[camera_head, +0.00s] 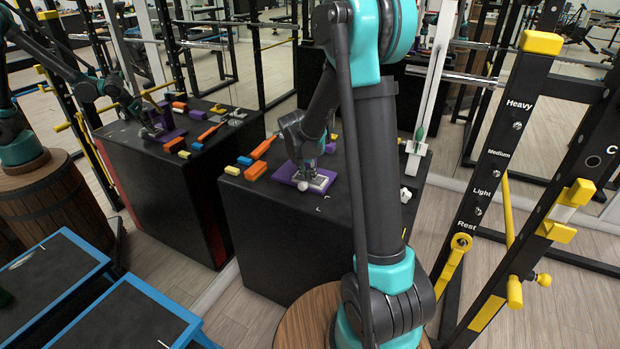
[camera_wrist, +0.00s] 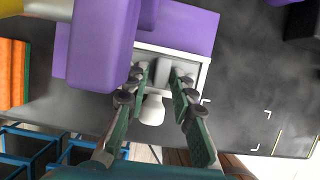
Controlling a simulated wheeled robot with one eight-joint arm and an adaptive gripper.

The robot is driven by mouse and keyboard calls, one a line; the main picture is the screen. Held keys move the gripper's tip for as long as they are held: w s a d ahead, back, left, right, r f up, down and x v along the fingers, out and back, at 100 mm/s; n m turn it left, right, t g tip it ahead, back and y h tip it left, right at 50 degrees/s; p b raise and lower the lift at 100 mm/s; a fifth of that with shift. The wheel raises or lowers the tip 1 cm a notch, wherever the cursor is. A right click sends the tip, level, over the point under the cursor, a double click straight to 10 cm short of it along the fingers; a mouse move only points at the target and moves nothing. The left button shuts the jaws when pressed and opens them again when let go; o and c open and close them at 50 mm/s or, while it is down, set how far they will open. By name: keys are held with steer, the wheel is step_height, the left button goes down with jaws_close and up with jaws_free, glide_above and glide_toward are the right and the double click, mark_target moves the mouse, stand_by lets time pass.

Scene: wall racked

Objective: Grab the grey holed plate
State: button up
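A light grey piece with a white rim (camera_wrist: 203,75) lies against a purple plate (camera_wrist: 190,30) on the black box top; it also shows in the head view (camera_head: 321,183). It looks like the grey holed plate, but its holes are not clear. My gripper (camera_wrist: 161,80) is over this piece, its two green-padded fingers apart on either side of its grey middle. The head view shows my gripper (camera_head: 305,172) low over the box top. A white rounded knob (camera_wrist: 152,110) shows between the fingers. Whether the fingers touch anything is unclear.
A large purple block (camera_wrist: 100,45) stands close left of the fingers. Orange (camera_head: 255,171), yellow and blue blocks lie at the box's left. A white star-shaped piece (camera_head: 405,195) lies at the right. A mirror behind repeats the scene. A rack (camera_head: 500,170) stands at right.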

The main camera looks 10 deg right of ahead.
jaws_close()
steer(key=shift+r, duration=0.1)
stand_by(0.3)
